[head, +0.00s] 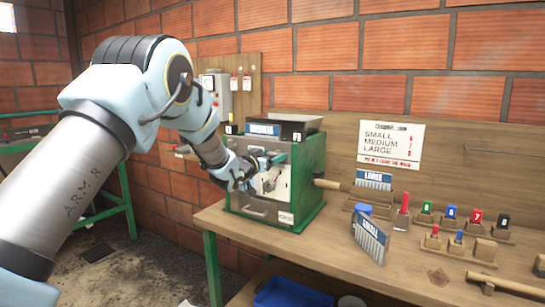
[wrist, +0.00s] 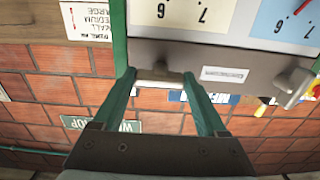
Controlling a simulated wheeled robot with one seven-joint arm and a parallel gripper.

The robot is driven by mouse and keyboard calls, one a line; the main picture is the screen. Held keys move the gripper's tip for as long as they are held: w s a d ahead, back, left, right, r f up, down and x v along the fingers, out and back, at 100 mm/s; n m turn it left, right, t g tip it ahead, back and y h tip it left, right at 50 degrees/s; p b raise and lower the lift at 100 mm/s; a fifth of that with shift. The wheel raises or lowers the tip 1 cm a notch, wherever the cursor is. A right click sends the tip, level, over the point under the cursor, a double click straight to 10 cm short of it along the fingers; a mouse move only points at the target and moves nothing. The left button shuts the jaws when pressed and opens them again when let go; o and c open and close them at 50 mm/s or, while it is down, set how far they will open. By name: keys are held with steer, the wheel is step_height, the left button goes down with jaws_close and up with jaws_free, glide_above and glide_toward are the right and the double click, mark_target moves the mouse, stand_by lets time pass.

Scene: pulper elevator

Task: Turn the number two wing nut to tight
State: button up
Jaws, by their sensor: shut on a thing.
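The green pulper machine (head: 307,172) stands on the bench in the head view, with pale dial plates on its front. In the wrist view, which is upside down, the left dial plate (wrist: 185,15) and the right dial plate (wrist: 280,20), with a red needle, are at the top. My gripper (wrist: 160,80) has its teal fingers closed on a pale bar-shaped piece (wrist: 158,84) below the left plate, likely a wing nut. Its number cannot be read. Another grey wing nut (wrist: 292,88) is free at the right. In the head view my gripper (head: 250,170) is at the machine's front.
The bench (head: 335,255) holds a small card (head: 370,238), a wooden-handled tool (head: 328,184) and several coloured number tags to the right. A sign (head: 391,145) lists small, medium and large. A black tray (head: 285,127) tops the machine.

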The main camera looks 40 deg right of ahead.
steer(key=c, duration=0.5)
steer(key=shift+o, duration=0.2)
steer(key=shift+f+m+b, duration=0.15)
steer(key=shift+m+b, duration=0.15)
steer(key=shift+b, duration=0.45)
steer(key=m+b, duration=1.7)
steer(key=b, duration=0.5)
steer(key=shift+b, duration=0.3)
steer(key=o, duration=1.3)
